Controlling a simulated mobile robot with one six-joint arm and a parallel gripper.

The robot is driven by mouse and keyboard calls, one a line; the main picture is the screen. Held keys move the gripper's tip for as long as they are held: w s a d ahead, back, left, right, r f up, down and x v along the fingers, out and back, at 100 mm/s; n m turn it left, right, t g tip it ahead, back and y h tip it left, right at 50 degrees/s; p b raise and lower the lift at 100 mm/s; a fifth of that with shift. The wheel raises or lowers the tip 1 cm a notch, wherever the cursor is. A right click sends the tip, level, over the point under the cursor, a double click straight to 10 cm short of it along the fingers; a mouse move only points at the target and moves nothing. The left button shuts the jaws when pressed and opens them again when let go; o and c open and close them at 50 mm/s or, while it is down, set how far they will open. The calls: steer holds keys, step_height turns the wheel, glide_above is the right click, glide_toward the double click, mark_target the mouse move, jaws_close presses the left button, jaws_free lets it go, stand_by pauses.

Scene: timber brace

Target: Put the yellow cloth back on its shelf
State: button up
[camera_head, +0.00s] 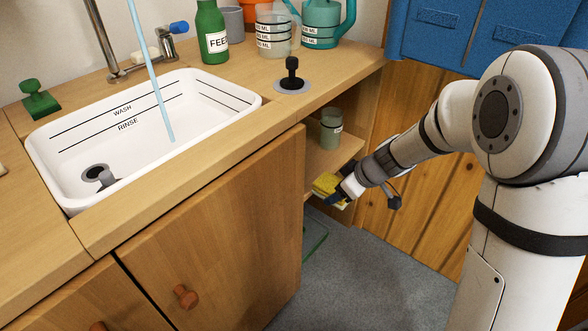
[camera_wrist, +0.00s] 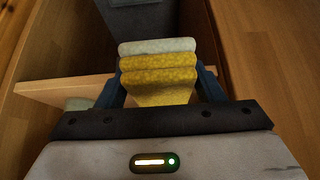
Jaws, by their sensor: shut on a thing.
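The yellow cloth (camera_head: 325,182) is folded and held between the blue fingers of my gripper (camera_head: 334,190) at the open end of the counter. In the wrist view the cloth (camera_wrist: 160,78) shows stacked yellow folds and a pale grey-white layer at its far edge. My gripper (camera_wrist: 161,84) is shut on it, with a finger on each side. The wooden shelf (camera_head: 322,160) is inside the open bay under the counter, close to the cloth; the shelf board (camera_wrist: 62,90) shows at the left in the wrist view. I cannot tell whether cloth and shelf touch.
A greenish jar (camera_head: 331,130) stands on the shelf towards the back. A cabinet door (camera_head: 215,235) bounds the bay on the left, and wood panelling (camera_head: 400,215) is on the right. Grey floor (camera_head: 350,280) lies below. The sink (camera_head: 150,125) is at the left.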

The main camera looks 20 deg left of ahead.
steer(key=w+a, duration=0.1)
steer(key=a, duration=0.2)
steer(key=w+a, duration=0.2)
steer(key=a, duration=0.2)
steer(key=w+a, duration=0.1)
steer(key=a, duration=0.3)
steer(key=shift+w, duration=0.25)
steer(key=shift+w+a, duration=0.25)
steer(key=shift+a, duration=0.35)
steer(key=shift+w+a, duration=0.25)
steer(key=shift+a, duration=0.35)
steer(key=shift+w+a+f+b, duration=0.15)
steer(key=shift+a+f+b, duration=0.1)
steer(key=shift+b, duration=0.1)
steer(key=shift+a+r, duration=0.1)
steer(key=shift+a, duration=0.1)
steer(key=shift+w, duration=0.1)
steer(key=shift+f, duration=0.25)
steer(key=o, duration=1)
